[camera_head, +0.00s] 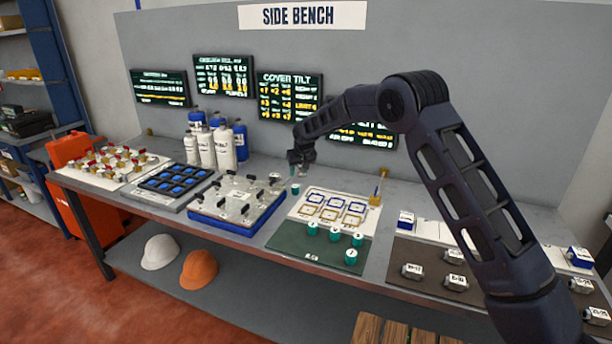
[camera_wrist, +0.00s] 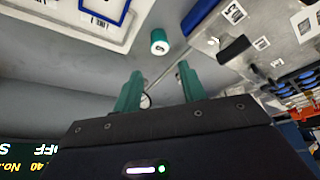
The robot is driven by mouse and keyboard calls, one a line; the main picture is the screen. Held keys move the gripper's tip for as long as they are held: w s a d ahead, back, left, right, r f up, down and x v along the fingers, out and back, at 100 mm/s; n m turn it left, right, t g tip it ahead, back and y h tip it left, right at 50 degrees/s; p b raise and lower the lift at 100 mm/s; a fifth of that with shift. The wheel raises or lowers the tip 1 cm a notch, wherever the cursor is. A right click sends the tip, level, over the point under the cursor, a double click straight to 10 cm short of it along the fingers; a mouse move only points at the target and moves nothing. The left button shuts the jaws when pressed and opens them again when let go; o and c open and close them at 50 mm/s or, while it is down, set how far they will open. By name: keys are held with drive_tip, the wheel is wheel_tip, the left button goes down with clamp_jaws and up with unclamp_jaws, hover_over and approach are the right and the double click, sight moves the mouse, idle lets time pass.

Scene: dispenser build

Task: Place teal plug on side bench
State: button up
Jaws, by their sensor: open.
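A teal plug (camera_head: 295,188) stands on the grey side bench (camera_head: 385,205), in the gap between the blue-edged tray and the white board. In the wrist view the same plug (camera_wrist: 159,42) shows its pale top, just beyond the fingertips and apart from them. My gripper (camera_head: 300,170) is close above and behind this plug in the head view. In the wrist view my gripper (camera_wrist: 156,72) has its two teal-looking fingers spread, with nothing between them. Several other teal plugs (camera_head: 335,234) stand on a dark green mat (camera_head: 300,245) at the bench front.
A blue-edged tray (camera_head: 225,225) with clamps is left of the plug. A white board (camera_head: 310,192) with blue and tan squares is right. White and blue bottles (camera_head: 224,148) stand behind left. Labelled metal parts (camera_head: 412,271) lie on a brown mat at right.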

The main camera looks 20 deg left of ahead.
drive_tip(key=shift+r, duration=0.15)
drive_tip(key=w+d+r+m, duration=0.1)
drive_tip(key=w+d+r, duration=0.1)
drive_tip(key=d+r, duration=0.8)
drive_tip(key=w+d+r+m, duration=0.1)
drive_tip(key=d+r, duration=0.5)
drive_tip(key=d, duration=0.8)
drive_tip(key=s+d+r+m, duration=0.1)
drive_tip(key=s+d+r, duration=0.15)
drive_tip(key=d, duration=0.45)
drive_tip(key=s+d+r+m+h, duration=0.1)
drive_tip(key=s+d+r, duration=0.1)
drive_tip(key=d+r, duration=0.35)
drive_tip(key=s+d+r, duration=0.1)
drive_tip(key=s+d, duration=0.1)
drive_tip(key=d, duration=0.7)
drive_tip(key=s+d+r+m+t+h, duration=0.1)
drive_tip(key=s+d+r+m, duration=0.2)
drive_tip(key=s+d, duration=1.2)
drive_tip(key=s+d+f+m, duration=0.1)
drive_tip(key=s+d+f, duration=0.2)
drive_tip(key=s+d, duration=0.3)
drive_tip(key=s+d+f+m+h, duration=0.1)
drive_tip(key=s+d+f, duration=0.2)
drive_tip(key=s+d, duration=0.3)
drive_tip(key=s, duration=0.5)
drive_tip(key=shift+s+d+f, duration=0.15)
drive_tip(key=shift+d+f, duration=0.05)
drive_tip(key=shift+f, duration=0.05)
